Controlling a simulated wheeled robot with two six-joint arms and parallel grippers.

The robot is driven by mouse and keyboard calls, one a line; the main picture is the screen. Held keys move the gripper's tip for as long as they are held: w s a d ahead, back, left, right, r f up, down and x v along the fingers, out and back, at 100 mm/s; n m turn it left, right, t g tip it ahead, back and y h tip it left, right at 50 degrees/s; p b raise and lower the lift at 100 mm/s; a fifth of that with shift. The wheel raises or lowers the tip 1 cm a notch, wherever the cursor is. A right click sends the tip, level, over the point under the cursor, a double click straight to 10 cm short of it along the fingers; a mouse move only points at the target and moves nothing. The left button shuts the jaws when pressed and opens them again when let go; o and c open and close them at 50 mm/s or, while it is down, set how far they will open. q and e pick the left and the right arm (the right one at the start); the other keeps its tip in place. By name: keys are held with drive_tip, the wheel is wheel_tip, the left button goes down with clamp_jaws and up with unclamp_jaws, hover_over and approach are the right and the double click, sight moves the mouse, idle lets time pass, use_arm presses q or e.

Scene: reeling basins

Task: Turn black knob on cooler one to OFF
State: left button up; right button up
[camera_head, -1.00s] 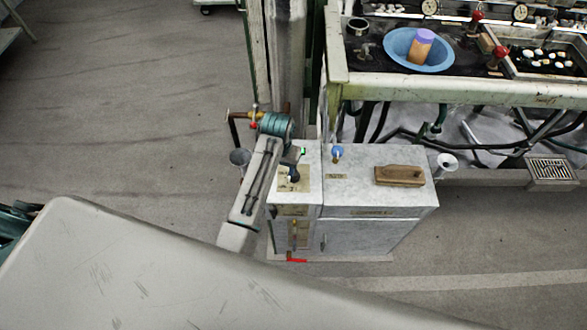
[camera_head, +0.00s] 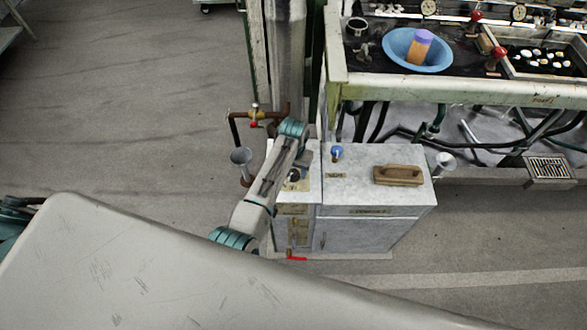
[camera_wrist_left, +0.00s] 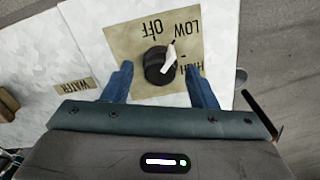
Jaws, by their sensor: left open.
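The cooler (camera_head: 365,200) is a pale grey box in the middle of the head view. Its black knob (camera_wrist_left: 156,66) sits on a tan plate (camera_wrist_left: 120,45) marked OFF, LOW and HIGH, upside down in the left wrist view. The knob's white pointer is directed toward LOW. My left gripper (camera_wrist_left: 160,70) is open, with one blue finger on each side of the knob in that view. I cannot tell whether the fingers reach down around it; no contact shows. In the head view the left gripper (camera_head: 303,161) is over the cooler's left part. My right gripper is not in view.
A blue knob (camera_head: 336,152) and a brown wooden block with a handle (camera_head: 399,175) are on the cooler's top. The basin bench (camera_head: 450,92) is behind. Floor at left is clear.

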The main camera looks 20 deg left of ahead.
use_arm(q)
drive_tip(key=shift+f, duration=0.2)
drive_tip(key=shift+c, duration=0.2)
drive_tip(key=c, duration=0.7)
drive_tip(key=shift+c, duration=1.1)
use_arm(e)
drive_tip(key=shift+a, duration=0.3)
